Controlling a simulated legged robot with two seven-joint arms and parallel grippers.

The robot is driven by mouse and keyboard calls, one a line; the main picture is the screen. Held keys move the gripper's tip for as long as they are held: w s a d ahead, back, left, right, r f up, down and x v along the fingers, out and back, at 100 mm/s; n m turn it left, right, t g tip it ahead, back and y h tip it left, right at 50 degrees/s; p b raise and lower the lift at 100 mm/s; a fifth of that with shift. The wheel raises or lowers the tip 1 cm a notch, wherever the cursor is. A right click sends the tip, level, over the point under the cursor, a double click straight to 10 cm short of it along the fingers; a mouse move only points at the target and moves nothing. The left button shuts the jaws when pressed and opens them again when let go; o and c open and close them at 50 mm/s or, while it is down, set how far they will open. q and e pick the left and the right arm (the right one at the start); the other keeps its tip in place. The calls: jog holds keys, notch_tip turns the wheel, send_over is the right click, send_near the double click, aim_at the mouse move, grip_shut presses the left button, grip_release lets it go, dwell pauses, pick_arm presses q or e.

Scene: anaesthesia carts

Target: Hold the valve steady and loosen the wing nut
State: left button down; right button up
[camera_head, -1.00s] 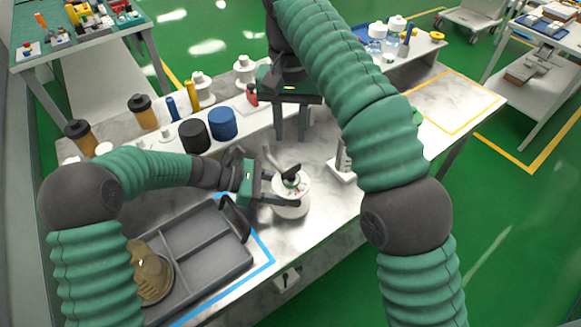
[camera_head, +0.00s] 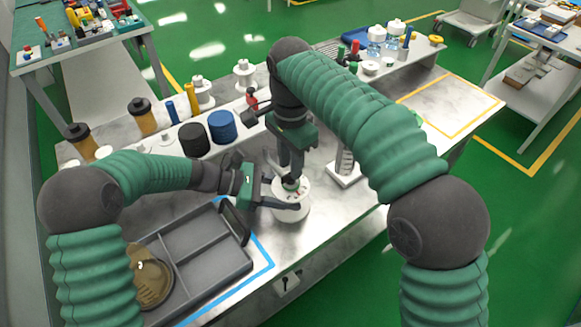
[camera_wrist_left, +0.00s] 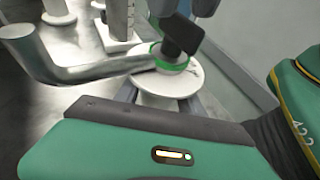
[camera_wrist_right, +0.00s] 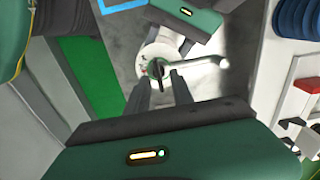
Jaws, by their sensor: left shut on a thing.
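The valve (camera_head: 291,211) is a round white body with a green ring and a silver curved pipe (camera_wrist_left: 90,70). It stands on the bench right of the tray. Its black wing nut (camera_wrist_left: 181,36) sticks up from the top; the right gripper mostly hides it in the head view. My left gripper (camera_head: 284,190) is shut on the valve body from the left side. My right gripper (camera_head: 291,178) points down over the valve. In the right wrist view its two fingers (camera_wrist_right: 161,82) are apart, with the wing nut (camera_wrist_right: 157,68) by their tips; I cannot tell whether they touch it.
A grey divided tray (camera_head: 205,262) with a tan round object (camera_head: 150,278) lies left of the valve. A white stand (camera_head: 344,172) is close on the right. A black (camera_head: 193,139) and a blue cylinder (camera_head: 222,126) stand behind.

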notch_tip(320, 180, down, 2)
jog(key=shift+f, duration=0.1)
grip_shut()
